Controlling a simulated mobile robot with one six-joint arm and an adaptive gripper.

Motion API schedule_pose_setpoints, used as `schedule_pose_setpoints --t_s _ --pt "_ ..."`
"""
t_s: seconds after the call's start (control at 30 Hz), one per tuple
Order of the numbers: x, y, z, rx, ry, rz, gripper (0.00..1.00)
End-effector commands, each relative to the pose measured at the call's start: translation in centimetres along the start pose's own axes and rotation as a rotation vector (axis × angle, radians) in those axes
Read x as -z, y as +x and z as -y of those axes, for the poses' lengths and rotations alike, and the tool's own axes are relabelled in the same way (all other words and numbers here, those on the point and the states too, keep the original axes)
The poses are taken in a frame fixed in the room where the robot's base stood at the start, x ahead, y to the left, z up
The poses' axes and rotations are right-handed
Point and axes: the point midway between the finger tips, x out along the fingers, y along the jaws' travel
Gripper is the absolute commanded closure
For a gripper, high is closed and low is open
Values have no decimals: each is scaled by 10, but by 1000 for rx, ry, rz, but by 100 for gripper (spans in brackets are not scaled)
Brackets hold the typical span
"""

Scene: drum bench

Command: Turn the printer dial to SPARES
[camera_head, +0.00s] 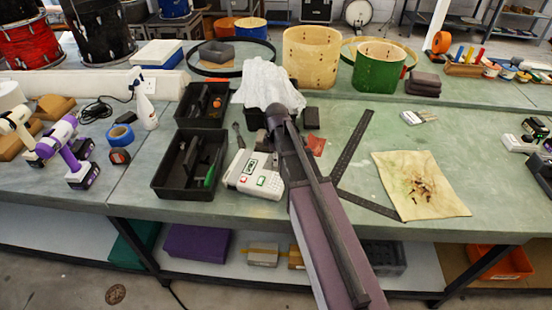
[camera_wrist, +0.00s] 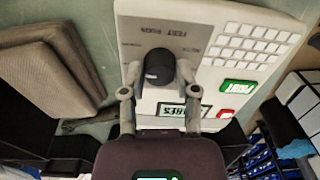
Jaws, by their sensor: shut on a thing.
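The label printer (camera_head: 255,174) is a white unit on the bench, with a small screen, a red and a green button and a keypad, just left of my arm in the head view. In the wrist view the printer (camera_wrist: 205,45) shows its round black dial (camera_wrist: 159,65), with printed words around it. My gripper (camera_wrist: 157,80) has one finger on each side of the dial and is shut on it. The screen (camera_wrist: 178,110) is partly hidden behind a finger; the letters "ARES" show on it. My arm hides the dial in the head view.
Black bins (camera_head: 187,166) with tools stand left of the printer. A white cloth (camera_head: 268,85) lies behind it. A dark metal square (camera_head: 352,150) and a stained yellow cloth (camera_head: 420,185) lie to the right.

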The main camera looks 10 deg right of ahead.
Motion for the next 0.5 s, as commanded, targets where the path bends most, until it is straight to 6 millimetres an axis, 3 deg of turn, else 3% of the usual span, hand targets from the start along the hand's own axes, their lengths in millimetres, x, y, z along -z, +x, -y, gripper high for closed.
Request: schedule_pose_setpoints --t_s 0.5 --pt "0 0 0 1 -173 0 100"
